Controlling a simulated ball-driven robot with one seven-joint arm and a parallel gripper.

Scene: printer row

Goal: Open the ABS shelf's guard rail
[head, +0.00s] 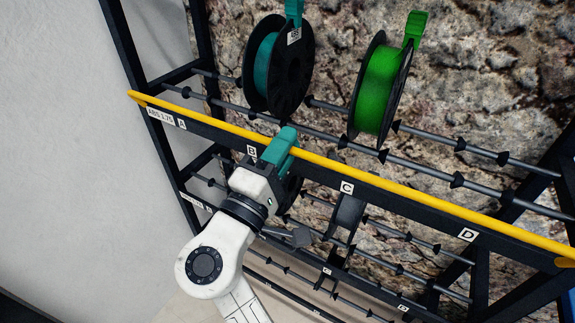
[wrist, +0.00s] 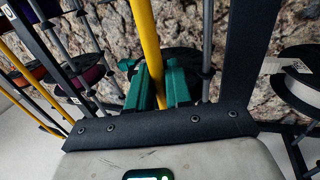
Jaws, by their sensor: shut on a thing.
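The ABS shelf's guard rail (head: 400,188) is a long yellow bar across the front of the top shelf, above the label strip (head: 220,136) marked ABS, A, B, C and D. It lies along the shelf front. My gripper (head: 283,147), with teal fingers, is shut on the rail between labels B and C. In the wrist view the rail (wrist: 146,40) runs between the two teal fingers (wrist: 157,88). A teal spool (head: 262,68) and a green spool (head: 378,90) stand on the shelf behind the rail.
Lower shelves with rods sit below, and a dark spool (head: 290,190) is partly hidden behind my gripper. A dark bracket (head: 346,214) hangs below label C. A rough stone wall (head: 480,80) is behind the rack and a plain wall (head: 70,150) is at left.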

